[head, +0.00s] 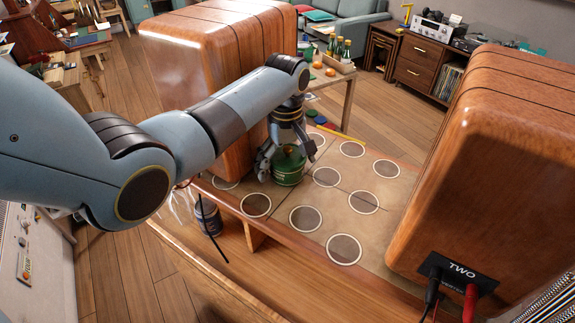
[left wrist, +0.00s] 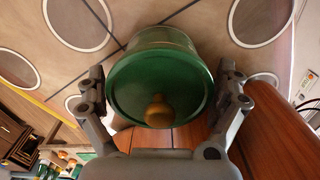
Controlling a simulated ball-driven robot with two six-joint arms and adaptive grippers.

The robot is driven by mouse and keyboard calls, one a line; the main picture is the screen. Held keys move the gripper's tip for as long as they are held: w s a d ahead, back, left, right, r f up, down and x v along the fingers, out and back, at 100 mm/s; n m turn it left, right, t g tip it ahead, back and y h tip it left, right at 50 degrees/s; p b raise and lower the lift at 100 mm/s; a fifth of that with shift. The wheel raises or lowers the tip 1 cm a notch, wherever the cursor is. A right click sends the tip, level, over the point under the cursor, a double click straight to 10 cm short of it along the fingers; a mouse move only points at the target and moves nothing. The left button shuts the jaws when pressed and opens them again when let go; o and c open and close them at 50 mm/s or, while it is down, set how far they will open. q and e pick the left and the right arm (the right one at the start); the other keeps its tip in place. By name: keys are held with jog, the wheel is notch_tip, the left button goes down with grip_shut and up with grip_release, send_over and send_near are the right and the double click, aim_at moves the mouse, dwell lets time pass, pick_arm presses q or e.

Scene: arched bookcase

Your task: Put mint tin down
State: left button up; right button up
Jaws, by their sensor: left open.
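The mint tin (head: 289,168) is green and round, with a wooden knob on its lid, and stands on a tan board (head: 330,225) marked with white-ringed dark circles. In the left wrist view the tin (left wrist: 160,75) fills the middle, seen from above. My left gripper (head: 287,160) is over it. Its fingers (left wrist: 160,95) are spread on either side of the tin, with gaps that look small. The spot under the tin is hidden. My right gripper is not in view.
Large wooden cabinets stand close by, one behind my left arm (head: 190,60) and one at right (head: 490,170) with "TWO" and cables. Empty circles lie in front and to the right. A dark can (head: 208,217) is below the board's left edge.

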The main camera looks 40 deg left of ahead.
pick_arm(q)
jog(key=c, duration=1.5)
jog(key=shift+o, duration=0.2)
